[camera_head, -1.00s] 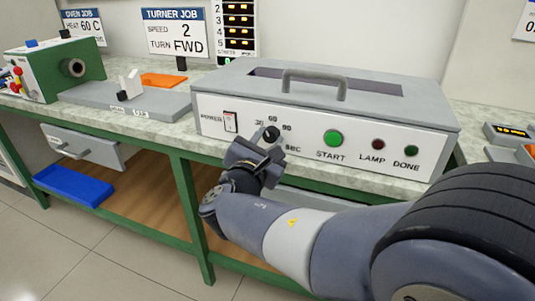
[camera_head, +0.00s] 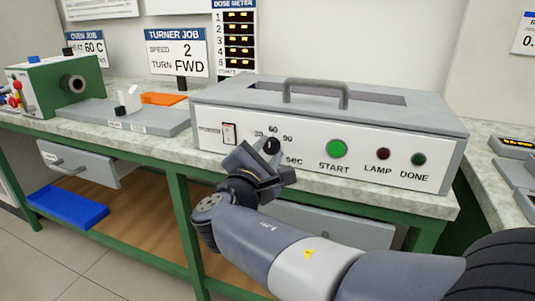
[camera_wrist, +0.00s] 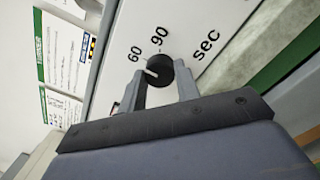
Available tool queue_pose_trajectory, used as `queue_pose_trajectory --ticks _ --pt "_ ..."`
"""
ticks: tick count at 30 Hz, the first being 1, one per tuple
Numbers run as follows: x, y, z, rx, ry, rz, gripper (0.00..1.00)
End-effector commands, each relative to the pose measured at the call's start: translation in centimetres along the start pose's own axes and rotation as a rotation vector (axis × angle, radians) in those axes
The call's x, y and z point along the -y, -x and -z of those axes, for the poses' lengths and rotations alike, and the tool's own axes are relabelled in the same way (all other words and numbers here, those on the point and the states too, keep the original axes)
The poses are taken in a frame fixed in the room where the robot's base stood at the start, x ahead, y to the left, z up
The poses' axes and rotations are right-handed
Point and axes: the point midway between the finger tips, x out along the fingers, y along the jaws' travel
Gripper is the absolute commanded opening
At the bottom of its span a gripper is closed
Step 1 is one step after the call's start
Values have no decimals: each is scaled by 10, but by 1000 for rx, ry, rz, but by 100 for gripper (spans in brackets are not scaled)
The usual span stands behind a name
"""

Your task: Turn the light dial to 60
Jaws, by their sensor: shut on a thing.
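The light dial (camera_head: 272,146) is a black round knob on the white front panel of a grey box. In the head view its scale marks 30, 60 and 90 sit around its top. In the wrist view the dial (camera_wrist: 161,70) shows a white pointer mark on the side near the 60; I cannot tell its exact reading. My gripper (camera_head: 267,158) is at the dial from below. In the wrist view my gripper (camera_wrist: 160,82) has one finger on each side of the knob, shut on it. The 30 is hidden in the wrist view.
The panel also has a power switch (camera_head: 229,133), a green START button (camera_head: 337,149), a dark red LAMP light (camera_head: 383,154) and a DONE light (camera_head: 418,159). The box stands on a bench (camera_head: 150,138) whose front edge lies just below the panel. A handle (camera_head: 315,84) tops the box.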

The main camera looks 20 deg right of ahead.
Motion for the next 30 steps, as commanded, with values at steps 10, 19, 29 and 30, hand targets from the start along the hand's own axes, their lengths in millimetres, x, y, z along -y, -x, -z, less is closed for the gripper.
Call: queue_pose_trajectory --ticks 10,19,29,30 --pt "0 0 0 -1 1 0 44" --pt "0 0 0 0 1 0 53" --pt "-2 26 -1 -4 1 -4 53" --pt "-3 33 0 -5 1 -5 53"
